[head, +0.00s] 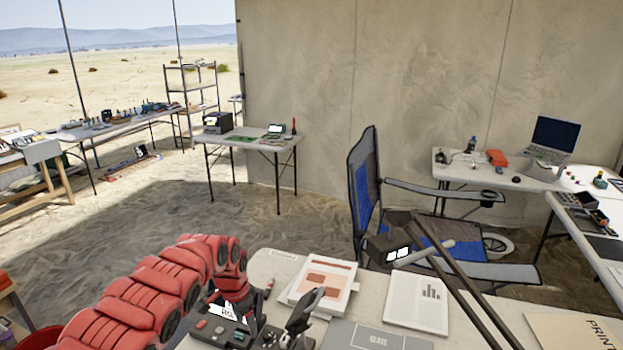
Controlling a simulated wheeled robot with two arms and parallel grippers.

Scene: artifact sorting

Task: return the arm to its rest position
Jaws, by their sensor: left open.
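My left arm, with red segmented covers (160,295), comes in from the lower left and bends down at its end over the near table (275,268). My left gripper (283,322) is low in the head view, just above or at the table top; its dark fingers stand apart. I see nothing held between them, though the lower part is cut off by the frame edge. My right gripper is not in view.
Papers (322,282), a white chart sheet (417,302) and a grey case (375,338) lie on the near table. Dark rods (455,275) cross at the right. A blue folding chair (367,195) stands behind. Sandy floor (150,205) is open at the left.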

